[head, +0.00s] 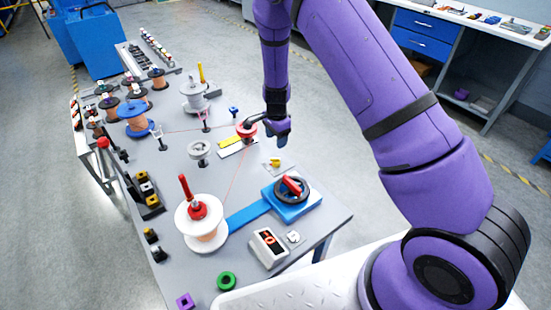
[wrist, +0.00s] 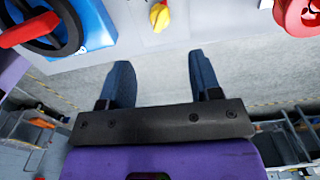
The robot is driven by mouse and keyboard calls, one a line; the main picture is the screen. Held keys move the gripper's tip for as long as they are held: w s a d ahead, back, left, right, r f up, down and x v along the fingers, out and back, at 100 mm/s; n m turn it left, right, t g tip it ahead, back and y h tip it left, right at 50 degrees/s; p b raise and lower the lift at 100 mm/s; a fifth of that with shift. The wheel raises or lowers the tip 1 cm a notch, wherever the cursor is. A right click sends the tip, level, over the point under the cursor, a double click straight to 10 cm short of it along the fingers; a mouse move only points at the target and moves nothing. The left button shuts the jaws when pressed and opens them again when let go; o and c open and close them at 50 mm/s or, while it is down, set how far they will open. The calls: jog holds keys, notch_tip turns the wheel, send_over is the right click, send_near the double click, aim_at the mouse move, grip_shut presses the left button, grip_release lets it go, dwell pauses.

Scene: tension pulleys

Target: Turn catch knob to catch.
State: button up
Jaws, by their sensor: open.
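A small yellow knob (head: 275,162), which looks like the catch knob, sits on a pale plate on the grey table (head: 330,215), near its right edge.
A blue block with a black handwheel and red handle (head: 291,190) stands near the knob. A red pulley (head: 246,130) on a post is close to my gripper, with red thread running from it. A white spool (head: 201,222) stands at the front. Floor beside the table is clear.

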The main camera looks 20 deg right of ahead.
aim_at(276, 159)
notch_tip(276, 159, down, 11)
dwell(0.6)
jog(key=c, duration=0.9)
